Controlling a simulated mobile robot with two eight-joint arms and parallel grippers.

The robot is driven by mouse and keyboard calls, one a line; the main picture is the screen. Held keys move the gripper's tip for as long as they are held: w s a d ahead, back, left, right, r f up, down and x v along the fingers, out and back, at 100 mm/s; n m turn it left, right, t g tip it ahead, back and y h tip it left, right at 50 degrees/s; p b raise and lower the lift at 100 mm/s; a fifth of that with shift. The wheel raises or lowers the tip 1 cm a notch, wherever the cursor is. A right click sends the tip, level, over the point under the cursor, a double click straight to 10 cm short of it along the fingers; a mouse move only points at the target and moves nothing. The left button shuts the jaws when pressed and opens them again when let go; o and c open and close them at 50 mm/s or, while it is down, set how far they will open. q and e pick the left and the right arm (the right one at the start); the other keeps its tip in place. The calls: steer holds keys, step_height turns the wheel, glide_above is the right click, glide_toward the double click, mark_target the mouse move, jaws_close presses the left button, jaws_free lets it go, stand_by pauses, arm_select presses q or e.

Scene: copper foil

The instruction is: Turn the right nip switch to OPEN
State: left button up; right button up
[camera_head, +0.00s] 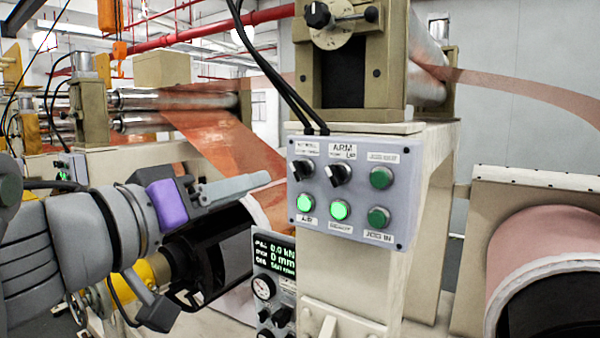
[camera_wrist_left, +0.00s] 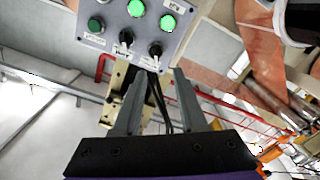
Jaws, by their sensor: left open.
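The grey control panel (camera_head: 355,222) is on the front of a cream machine column. It has two black rotary switches side by side at its upper left, the left switch (camera_head: 303,171) and the right switch (camera_head: 338,174). The right one's label reads ARM; the left one's label is too small to read surely. My left gripper (camera_head: 262,183) is just left of the panel, apart from it, open and empty. In the left wrist view the panel appears upside down, with the left switch (camera_wrist_left: 156,50) just beyond the open fingertips (camera_wrist_left: 158,74). My right gripper is out of view.
Two lit green lights (camera_head: 339,210) and two darker green buttons (camera_head: 381,178) share the panel. Black cables (camera_head: 283,90) hang to its top edge. A small display box (camera_head: 273,255) is lower left. Copper foil (camera_head: 215,140) runs behind, and a roll (camera_head: 545,245) stands at right.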

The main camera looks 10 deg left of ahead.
mark_target(295, 172)
arm_select(q)
steer(key=x, duration=0.3)
steer(key=p+x, duration=0.1)
steer(key=x, duration=0.5)
steer(key=shift+w+d+r, duration=0.15)
steer(key=shift+w+d, duration=0.05)
steer(key=shift+d, duration=0.3)
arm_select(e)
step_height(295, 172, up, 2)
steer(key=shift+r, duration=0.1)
arm_select(q)
steer(key=shift+c, duration=0.3)
jaws_close()
